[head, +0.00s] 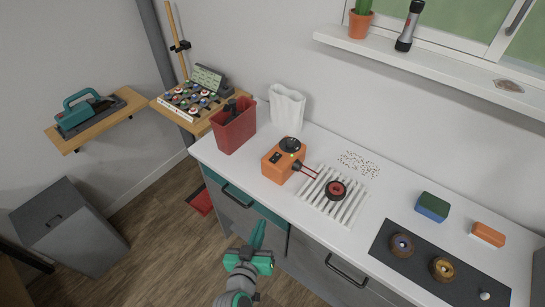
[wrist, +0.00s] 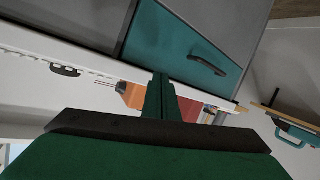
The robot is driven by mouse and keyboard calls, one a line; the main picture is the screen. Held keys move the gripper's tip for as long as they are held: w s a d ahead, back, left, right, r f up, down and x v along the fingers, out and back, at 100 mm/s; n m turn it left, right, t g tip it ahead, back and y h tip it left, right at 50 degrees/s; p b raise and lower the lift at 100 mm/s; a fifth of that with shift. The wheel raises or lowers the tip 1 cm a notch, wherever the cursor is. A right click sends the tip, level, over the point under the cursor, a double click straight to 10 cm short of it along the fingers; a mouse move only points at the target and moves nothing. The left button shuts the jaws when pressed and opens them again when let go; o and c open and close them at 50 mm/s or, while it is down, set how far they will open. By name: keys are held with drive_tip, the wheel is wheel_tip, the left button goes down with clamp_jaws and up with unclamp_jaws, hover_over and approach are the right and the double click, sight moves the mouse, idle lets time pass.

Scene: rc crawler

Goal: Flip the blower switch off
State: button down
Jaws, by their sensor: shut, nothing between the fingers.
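An orange box-shaped device (head: 278,162), which looks like the blower, stands on the white counter (head: 225,158). It has a round black top, a black nozzle with red rods to its right, and small dark marks on its front face that may be the switch (head: 275,158). The switch's position is too small to tell. My gripper (head: 259,228) is shut and empty, in front of the counter and below the device, apart from it. In the wrist view the shut fingers (wrist: 160,92) partly cover an orange shape (wrist: 133,95), probably the device.
A white slatted rack (head: 318,198) with a round red-and-black piece lies right of the device. A red bin (head: 235,130) and white vase (head: 288,108) stand behind left. Drawer handles (head: 345,270) stick out along the counter front.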

drive_tip(key=w+a+r+m+h, duration=0.1)
drive_tip(key=w+r+m+h, duration=0.1)
drive_tip(key=r, duration=0.4)
drive_tip(key=w+a+r+m+h, duration=0.1)
drive_tip(key=w+r+m+h, duration=0.1)
drive_tip(key=r, duration=0.4)
drive_tip(key=w+r+m+g+h, duration=0.1)
drive_tip(key=w+r+m+h, duration=0.2)
drive_tip(key=w+r, duration=0.2)
drive_tip(key=shift+a+r+m, duration=0.4)
drive_tip(key=shift+r, duration=0.25)
drive_tip(key=shift+s, duration=0.1)
hover_over(272, 162)
drive_tip(key=s, duration=0.1)
drive_tip(key=f, duration=0.4)
drive_tip(key=shift+w, duration=0.4)
drive_tip(key=shift+f, duration=0.65)
